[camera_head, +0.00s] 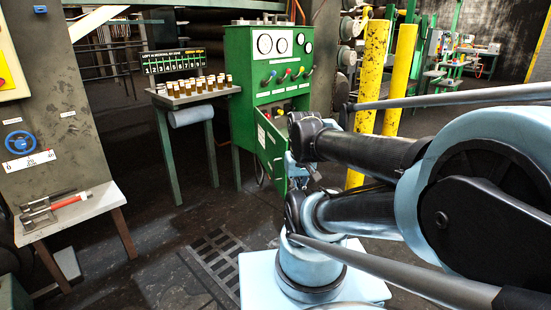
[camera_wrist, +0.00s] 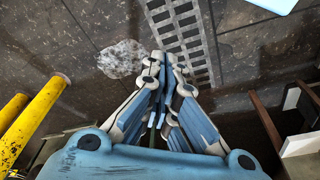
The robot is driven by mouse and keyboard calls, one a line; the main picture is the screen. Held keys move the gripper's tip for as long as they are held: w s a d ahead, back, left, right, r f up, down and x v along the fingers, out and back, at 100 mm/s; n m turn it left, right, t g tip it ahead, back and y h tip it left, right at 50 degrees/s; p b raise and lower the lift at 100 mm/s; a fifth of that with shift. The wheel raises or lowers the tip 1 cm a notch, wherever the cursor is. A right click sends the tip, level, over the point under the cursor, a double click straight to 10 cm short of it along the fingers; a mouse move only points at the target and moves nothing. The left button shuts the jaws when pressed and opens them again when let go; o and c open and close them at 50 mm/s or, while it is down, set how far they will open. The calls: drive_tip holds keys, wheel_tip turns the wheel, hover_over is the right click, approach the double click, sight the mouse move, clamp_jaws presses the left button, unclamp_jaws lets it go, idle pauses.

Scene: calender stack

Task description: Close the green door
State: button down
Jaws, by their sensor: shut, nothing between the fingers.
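The green door (camera_head: 272,150) is on the lower front of the green control cabinet (camera_head: 240,62) in the head view. It appears to stand ajar, with a pale gap above its slanted top edge. My arm hides its right side. My gripper points down just right of the door in the head view, mostly hidden by my arm links, so I cannot tell whether it touches the door. In the wrist view my gripper (camera_wrist: 165,58) is shut and empty above the floor. I cannot make out the door in that view.
Two yellow posts (camera_head: 374,70) stand right of the cabinet. A table with small bottles (camera_head: 195,90) adjoins its left side. The floor around the grate (camera_head: 220,258) is clear.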

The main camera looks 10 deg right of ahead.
drive_tip(key=w+a+r+m+h, duration=0.1)
drive_tip(key=w+r+m, duration=0.25)
drive_tip(key=w, duration=0.45)
drive_tip(key=w+a+r+m+g+h, duration=0.15)
drive_tip(key=w+m, duration=0.25)
drive_tip(key=w, duration=0.4)
drive_tip(key=w+a+r+m+h, duration=0.1)
drive_tip(key=w+r+m, duration=0.25)
drive_tip(key=w, duration=0.45)
drive_tip(key=w+a+f+m, duration=0.4)
drive_tip(key=w+a+m, duration=0.1)
drive_tip(key=w, duration=0.5)
drive_tip(key=d+f, duration=0.7)
drive_tip(key=f, duration=0.1)
drive_tip(key=shift+w+d+f+h, duration=0.35)
drive_tip(key=shift+w+d+h, duration=0.05)
drive_tip(key=shift+h, duration=0.05)
